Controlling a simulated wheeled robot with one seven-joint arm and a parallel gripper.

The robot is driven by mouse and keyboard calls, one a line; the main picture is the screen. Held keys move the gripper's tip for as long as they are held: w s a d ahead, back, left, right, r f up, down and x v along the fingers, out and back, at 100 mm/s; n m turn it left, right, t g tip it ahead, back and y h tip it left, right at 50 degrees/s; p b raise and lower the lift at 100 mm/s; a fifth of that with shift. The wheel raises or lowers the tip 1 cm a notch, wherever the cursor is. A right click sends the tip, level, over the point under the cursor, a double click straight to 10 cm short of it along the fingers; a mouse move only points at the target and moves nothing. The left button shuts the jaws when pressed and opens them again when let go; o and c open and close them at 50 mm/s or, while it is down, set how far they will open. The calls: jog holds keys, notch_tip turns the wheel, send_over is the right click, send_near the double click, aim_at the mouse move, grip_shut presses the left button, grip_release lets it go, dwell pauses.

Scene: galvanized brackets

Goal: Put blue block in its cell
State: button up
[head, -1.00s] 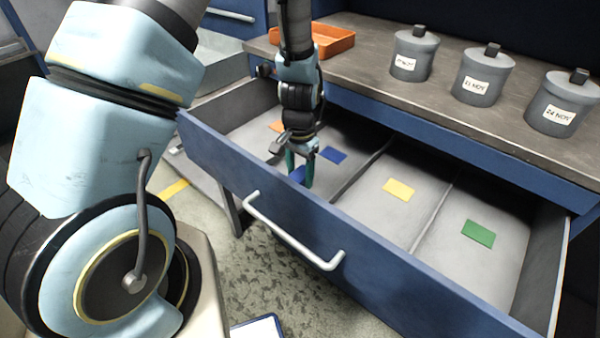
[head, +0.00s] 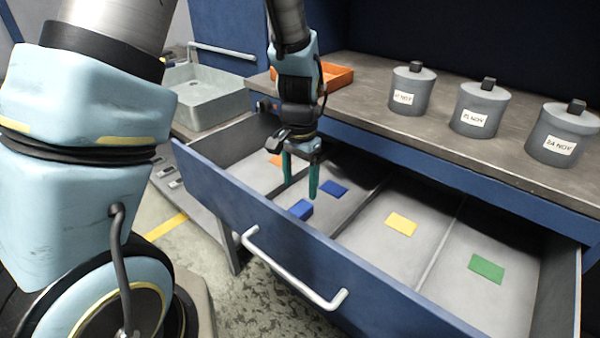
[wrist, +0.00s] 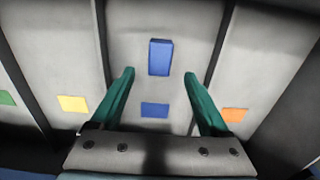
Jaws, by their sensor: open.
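The blue block (head: 301,209) lies in the drawer compartment that has the flat blue marker (head: 334,188), near the drawer's front wall. In the wrist view the block (wrist: 160,57) and the blue marker (wrist: 154,110) are in the same cell, apart from each other, between two dividers. My gripper (head: 300,190) is open and empty above that cell. Its teal fingers show in the wrist view (wrist: 158,88) on either side of the cell's middle, with the block beyond the fingertips and not touched by them.
The open drawer (head: 255,210) has other cells with an orange marker (wrist: 234,115), a yellow marker (head: 401,225) and a green marker (head: 487,268). An orange tray (head: 338,77) and three lidded grey canisters (head: 480,110) stand on the worktop behind. A grey bin (head: 195,97) is at the left.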

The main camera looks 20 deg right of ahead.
jog(key=shift+r, duration=1.95)
